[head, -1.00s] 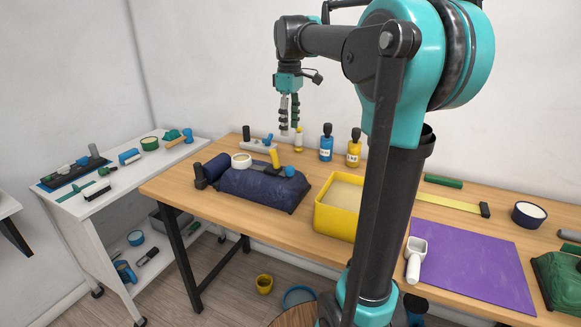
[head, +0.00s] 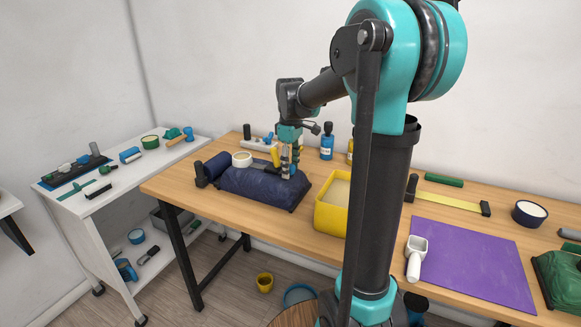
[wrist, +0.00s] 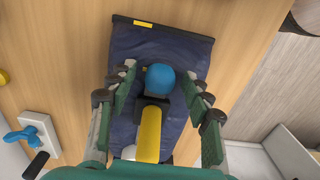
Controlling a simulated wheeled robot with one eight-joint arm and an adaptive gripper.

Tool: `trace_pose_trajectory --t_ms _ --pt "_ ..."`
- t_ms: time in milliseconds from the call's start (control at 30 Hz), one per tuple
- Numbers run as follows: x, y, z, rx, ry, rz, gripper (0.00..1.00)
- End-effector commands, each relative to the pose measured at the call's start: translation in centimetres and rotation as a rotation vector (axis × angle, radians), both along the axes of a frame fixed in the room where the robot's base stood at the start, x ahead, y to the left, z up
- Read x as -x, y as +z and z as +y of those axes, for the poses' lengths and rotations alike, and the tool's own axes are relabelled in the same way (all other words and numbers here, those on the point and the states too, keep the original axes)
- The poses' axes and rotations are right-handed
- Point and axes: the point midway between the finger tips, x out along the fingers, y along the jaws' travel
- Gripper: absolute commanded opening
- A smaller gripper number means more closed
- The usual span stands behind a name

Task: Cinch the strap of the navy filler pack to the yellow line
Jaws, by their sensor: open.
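The navy filler pack (head: 250,187) lies on the wooden table; it fills the middle of the wrist view (wrist: 185,60). A blue ball-shaped knob (wrist: 160,77) sits over it, with a dark piece (wrist: 150,102) and a yellow bar (wrist: 150,133) behind. I cannot tell clearly which part is the strap. A short yellow mark (wrist: 143,24) shows on the pack's dark end strip. My gripper (head: 290,174) is open, low over the pack's right part. In the wrist view its fingers (wrist: 160,92) stand either side of the knob, apart from it.
A yellow bin (head: 325,218) stands right of the pack. A navy roll (head: 216,166) and white ring (head: 242,159) are at its left. A blue bottle (head: 327,142) stands behind. A purple mat (head: 465,265) with a white scoop (head: 414,260) lies farther right.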

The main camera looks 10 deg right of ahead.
Motion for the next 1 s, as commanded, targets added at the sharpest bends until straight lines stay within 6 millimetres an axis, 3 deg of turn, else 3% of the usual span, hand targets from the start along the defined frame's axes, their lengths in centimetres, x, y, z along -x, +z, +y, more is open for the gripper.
trace_pose_trajectory --t_ms 233,633,1000 --pt "0.00 -0.06 0.00 0.000 0.000 0.000 0.50" --pt "0.01 -0.04 0.00 0.000 0.000 0.000 0.00" --pt "0.50 -0.02 -0.75 0.000 -0.003 0.000 0.00"
